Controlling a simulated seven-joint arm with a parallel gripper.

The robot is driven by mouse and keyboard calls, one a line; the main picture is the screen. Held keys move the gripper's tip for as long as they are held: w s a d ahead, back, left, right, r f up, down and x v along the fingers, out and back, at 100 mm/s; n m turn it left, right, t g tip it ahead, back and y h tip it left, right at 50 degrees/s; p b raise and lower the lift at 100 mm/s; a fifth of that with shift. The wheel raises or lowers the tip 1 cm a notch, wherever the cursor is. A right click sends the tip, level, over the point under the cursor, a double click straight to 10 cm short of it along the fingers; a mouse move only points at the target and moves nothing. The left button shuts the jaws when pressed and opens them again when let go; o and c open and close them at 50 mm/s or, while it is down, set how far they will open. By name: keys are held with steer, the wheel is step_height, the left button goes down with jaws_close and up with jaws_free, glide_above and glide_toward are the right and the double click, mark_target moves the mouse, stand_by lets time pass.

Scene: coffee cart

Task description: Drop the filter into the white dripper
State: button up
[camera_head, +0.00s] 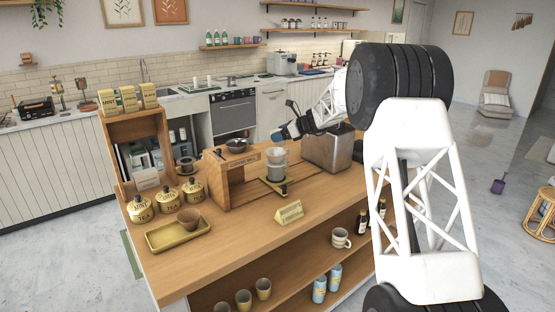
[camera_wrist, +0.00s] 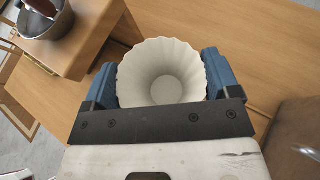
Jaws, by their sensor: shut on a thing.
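The white dripper (camera_head: 276,158) sits on a glass server (camera_head: 276,173) beside a wooden stand on the cart. My gripper (camera_head: 278,136) is just above the dripper, coming in from the upper right. In the wrist view my gripper (camera_wrist: 162,82) is shut on the filter (camera_wrist: 163,60), a cream fluted paper cup with its open mouth facing the camera. A blue finger is on each side of it. The filter hides what is beneath it in the wrist view, and I cannot make it out separately from the dripper in the head view.
A wooden stand (camera_head: 232,184) with a dark bowl (camera_head: 237,145) is left of the dripper. A metal bin (camera_head: 328,150) is close on the right. Tins (camera_head: 167,202), a yellow tray (camera_head: 160,239) and a small sign (camera_head: 289,212) stand nearer the front. The front right counter is clear.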

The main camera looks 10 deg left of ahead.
steer(key=o, duration=0.7)
steer(key=shift+o, duration=0.2)
steer(key=v, duration=0.7)
steer(key=shift+d+r, duration=0.15)
steer(key=shift+d, duration=0.2)
steer(key=shift+s, duration=0.1)
